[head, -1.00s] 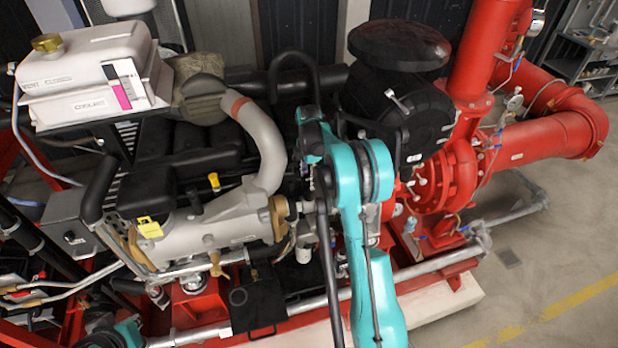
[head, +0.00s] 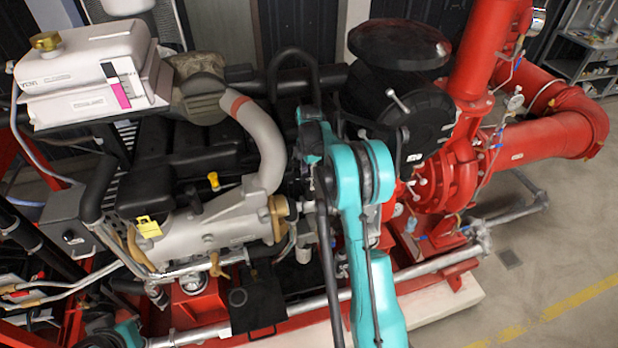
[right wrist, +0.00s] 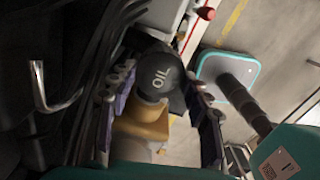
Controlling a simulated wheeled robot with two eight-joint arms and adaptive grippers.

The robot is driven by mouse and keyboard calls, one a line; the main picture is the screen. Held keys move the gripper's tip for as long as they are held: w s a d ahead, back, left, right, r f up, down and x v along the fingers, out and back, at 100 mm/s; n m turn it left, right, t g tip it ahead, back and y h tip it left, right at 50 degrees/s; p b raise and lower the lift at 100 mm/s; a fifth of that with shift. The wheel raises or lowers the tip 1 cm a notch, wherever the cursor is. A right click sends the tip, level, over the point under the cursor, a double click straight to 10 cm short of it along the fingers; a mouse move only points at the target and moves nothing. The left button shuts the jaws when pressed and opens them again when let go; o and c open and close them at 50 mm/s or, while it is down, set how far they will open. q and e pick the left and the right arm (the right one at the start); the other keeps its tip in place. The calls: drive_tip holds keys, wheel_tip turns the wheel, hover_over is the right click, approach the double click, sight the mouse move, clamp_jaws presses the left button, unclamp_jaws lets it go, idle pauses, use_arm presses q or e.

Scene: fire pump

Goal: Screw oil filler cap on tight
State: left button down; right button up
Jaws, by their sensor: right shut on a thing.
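The oil filler cap (right wrist: 161,76) is a dark round cap marked "OIL" in the right wrist view. It sits at the top of a tan filler neck (right wrist: 143,122); the joint between them is partly hidden, so I cannot tell how tightly it is seated. My right gripper (right wrist: 158,84) has a finger on each side of the cap and is shut on it. In the head view the tan fitting (head: 279,217) shows on the engine beside my teal right arm, while the cap cannot be made out there. Only a teal bit of my left arm shows at the bottom left.
The grey engine block (head: 210,222) and black hoses lie left of my right arm. A white coolant tank (head: 90,75) stands at the back left. The red pump (head: 450,175) and red pipes (head: 545,140) fill the right. Clear floor (head: 560,255) lies at the lower right.

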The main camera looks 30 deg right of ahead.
drive_tip(key=shift+o, duration=1.4)
clamp_jaws()
drive_tip(key=m+b, duration=0.1)
drive_tip(key=m, duration=0.1)
drive_tip(key=shift+f+m, duration=0.1)
drive_tip(key=shift+m, duration=0.6)
drive_tip(key=shift+w, duration=0.1)
drive_tip(key=shift+m+b, duration=0.4)
drive_tip(key=shift+m, duration=0.5)
drive_tip(key=shift+d+m, duration=0.1)
drive_tip(key=shift+m, duration=0.8)
